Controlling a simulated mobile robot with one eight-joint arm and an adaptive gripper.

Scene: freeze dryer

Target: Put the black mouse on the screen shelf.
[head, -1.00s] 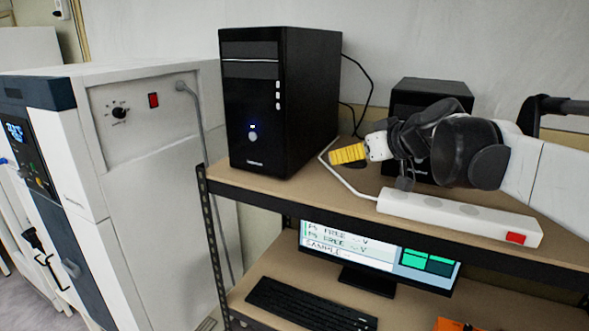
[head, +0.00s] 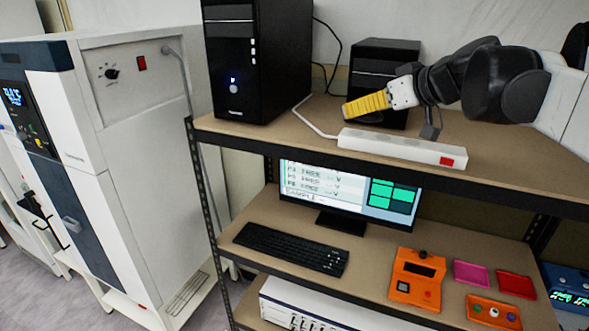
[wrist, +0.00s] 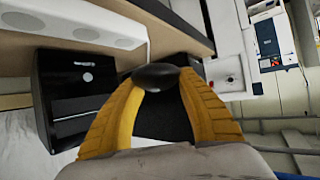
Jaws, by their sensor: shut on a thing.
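The black mouse (wrist: 155,76) is pinched between the yellow fingertips of my gripper (wrist: 156,88) in the wrist view. In the head view my gripper (head: 350,110) is above the top shelf, just behind the white power strip; the mouse is hard to make out there against the dark box. The screen shelf (head: 372,262) is the middle board, below the top one. It carries the screen (head: 345,190) and, in front of it, a black keyboard (head: 292,248).
On the top shelf stand a black computer tower (head: 258,62), a smaller black box (head: 383,62) and the power strip (head: 405,147). An orange device (head: 416,277) and small trays occupy the screen shelf's right part. Bare board shows between keyboard and orange device.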

